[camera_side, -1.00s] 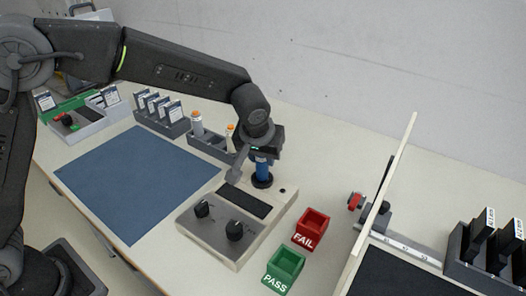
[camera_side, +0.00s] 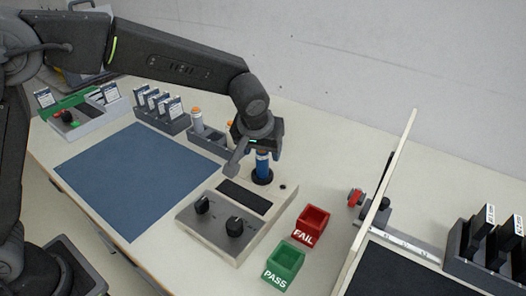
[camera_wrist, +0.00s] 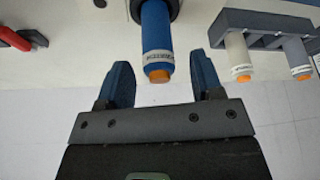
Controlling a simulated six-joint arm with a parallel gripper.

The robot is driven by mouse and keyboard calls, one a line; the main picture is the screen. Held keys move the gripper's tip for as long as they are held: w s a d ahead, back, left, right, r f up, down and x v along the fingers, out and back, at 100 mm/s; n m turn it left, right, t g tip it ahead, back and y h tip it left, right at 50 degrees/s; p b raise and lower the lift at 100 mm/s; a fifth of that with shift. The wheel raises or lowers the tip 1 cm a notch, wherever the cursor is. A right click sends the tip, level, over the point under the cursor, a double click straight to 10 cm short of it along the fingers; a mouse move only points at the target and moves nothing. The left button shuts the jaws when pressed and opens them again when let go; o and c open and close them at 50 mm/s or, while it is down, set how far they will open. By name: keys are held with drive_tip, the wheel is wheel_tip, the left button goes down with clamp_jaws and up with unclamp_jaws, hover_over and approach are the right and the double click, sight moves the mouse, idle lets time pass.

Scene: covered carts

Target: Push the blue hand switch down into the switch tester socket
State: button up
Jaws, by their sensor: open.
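The blue hand switch (camera_side: 262,163) stands upright in the black round socket (camera_side: 262,177) at the back of the grey switch tester (camera_side: 225,219). In the wrist view the blue switch (camera_wrist: 156,40) shows its orange button end and a white label band, with its far end in the dark socket ring (camera_wrist: 153,8). How deep it sits I cannot tell. My gripper (camera_side: 262,148) is above the switch in the side view. In the wrist view my gripper (camera_wrist: 160,82) is open, its two blue-faced fingers apart on either side of the switch's button end, not touching it.
A rack (camera_side: 208,142) with white, orange-topped switches stands just behind the tester. The red FAIL bin (camera_side: 311,225) and green PASS bin (camera_side: 284,266) stand right of the tester. An upright panel (camera_side: 386,190) rises farther right. The blue mat (camera_side: 138,180) at left is clear.

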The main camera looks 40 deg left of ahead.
drive_tip(key=v, duration=1.2)
drive_tip(key=s+a+r+m, duration=0.2)
drive_tip(key=s+a+r, duration=0.1)
drive_tip(key=s+a, duration=0.75)
drive_tip(key=s+a+f, duration=0.2)
drive_tip(key=s, duration=0.4)
drive_tip(key=s+a+f+m+t+h, duration=0.1)
drive_tip(key=s+a+f, duration=0.1)
drive_tip(key=s, duration=0.3)
drive_tip(key=shift+s+a+f, duration=0.25)
drive_tip(key=shift+s, duration=0.15)
